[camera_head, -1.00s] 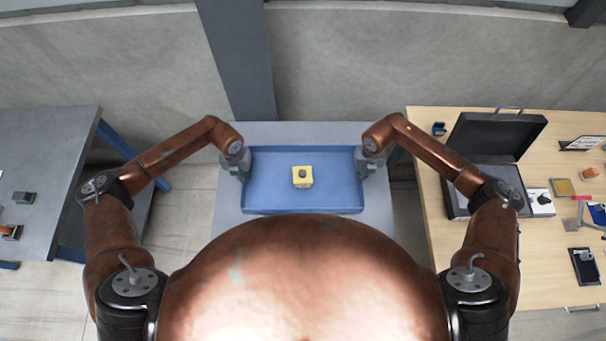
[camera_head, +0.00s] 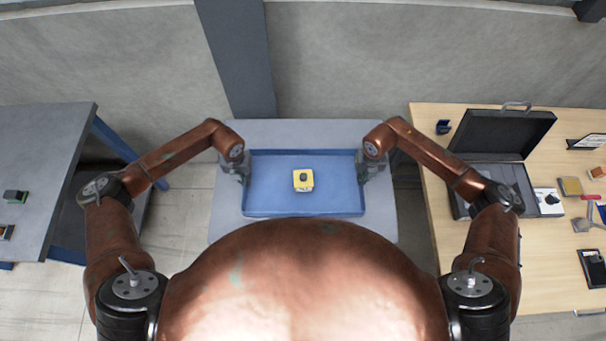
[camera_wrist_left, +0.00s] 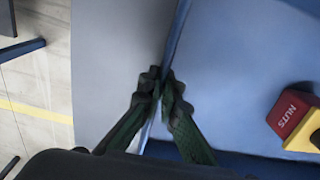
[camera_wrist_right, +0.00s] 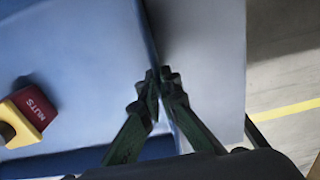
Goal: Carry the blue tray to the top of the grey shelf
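The blue tray (camera_head: 270,206) is straight ahead of me, level, over the grey top (camera_head: 300,132), which appears to be the shelf. A yellow box (camera_head: 303,180) lies in the tray; its red side reads NUTS in the left wrist view (camera_wrist_left: 290,112). My left gripper (camera_wrist_left: 163,82) is shut on the tray's left wall. My right gripper (camera_wrist_right: 157,82) is shut on its right wall. Grey surface shows beneath and outside the tray in both wrist views. I cannot tell whether the tray touches it or hangs just above.
A grey table (camera_head: 40,170) stands at the left. A wooden table (camera_head: 460,270) at the right bears an open black case (camera_head: 500,135) and several small items. A wall and dark pillar (camera_head: 238,60) stand behind. Floor gaps separate the tables from the grey top.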

